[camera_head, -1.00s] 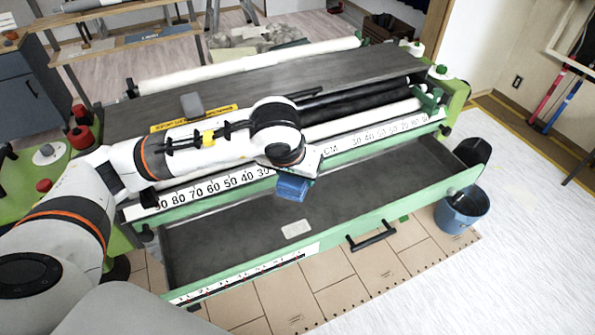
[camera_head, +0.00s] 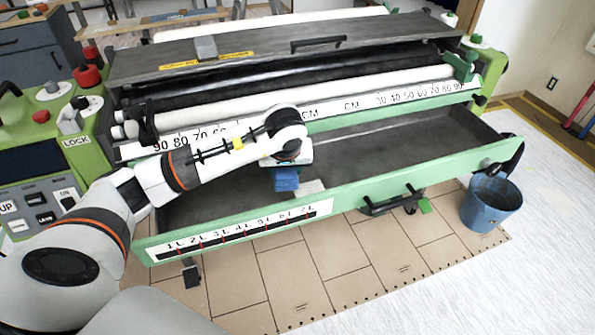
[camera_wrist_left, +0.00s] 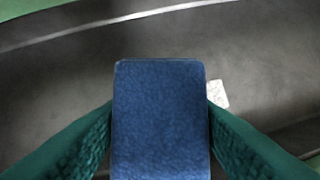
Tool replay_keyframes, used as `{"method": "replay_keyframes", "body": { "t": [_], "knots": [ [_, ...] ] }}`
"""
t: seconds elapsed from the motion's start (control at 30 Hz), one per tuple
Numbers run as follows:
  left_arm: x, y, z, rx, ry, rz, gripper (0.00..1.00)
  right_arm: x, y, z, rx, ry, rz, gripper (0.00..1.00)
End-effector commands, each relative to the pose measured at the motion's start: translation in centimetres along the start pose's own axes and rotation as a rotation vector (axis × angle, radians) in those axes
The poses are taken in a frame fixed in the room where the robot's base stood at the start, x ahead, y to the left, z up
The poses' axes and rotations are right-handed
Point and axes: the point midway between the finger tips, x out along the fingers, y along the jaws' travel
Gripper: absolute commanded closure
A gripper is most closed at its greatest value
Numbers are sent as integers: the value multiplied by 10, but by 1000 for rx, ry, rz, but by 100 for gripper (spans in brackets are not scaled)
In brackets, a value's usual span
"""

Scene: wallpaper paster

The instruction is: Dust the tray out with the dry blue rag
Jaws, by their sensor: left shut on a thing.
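The blue rag (camera_head: 286,180) is a folded block, and my left gripper (camera_head: 287,168) is shut on it inside the tray. In the left wrist view the rag (camera_wrist_left: 160,118) fills the middle, with a green finger on each side. The long dark grey tray (camera_head: 400,150) has a green front wall and a length scale. The rag is low over the tray floor; I cannot tell if it touches. A small pale flat piece (camera_head: 311,187) lies on the tray floor beside the rag, and it also shows in the left wrist view (camera_wrist_left: 217,93). My right gripper is not in view.
The paster machine's white roller (camera_head: 330,94) and ruler strip (camera_head: 420,92) run behind the tray. A blue bucket (camera_head: 491,203) stands on the floor at the right. A green control panel (camera_head: 45,200) is at the left. The tray's right part is clear.

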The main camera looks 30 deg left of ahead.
Motion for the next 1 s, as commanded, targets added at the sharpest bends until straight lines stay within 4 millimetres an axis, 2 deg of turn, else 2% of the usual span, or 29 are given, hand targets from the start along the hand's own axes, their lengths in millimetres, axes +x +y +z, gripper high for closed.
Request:
{"method": "replay_keyframes", "body": {
  "t": [0.03,0.13,0.67,1.0],
  "knots": [
    [14,3,-2,-18,0,8,73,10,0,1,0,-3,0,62],
    [22,7,-1,-38,-1,19,73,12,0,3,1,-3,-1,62],
    [23,9,0,-46,-3,25,73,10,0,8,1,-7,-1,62],
    [38,9,-6,-46,-1,24,73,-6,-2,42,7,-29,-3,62]
  ]
}}
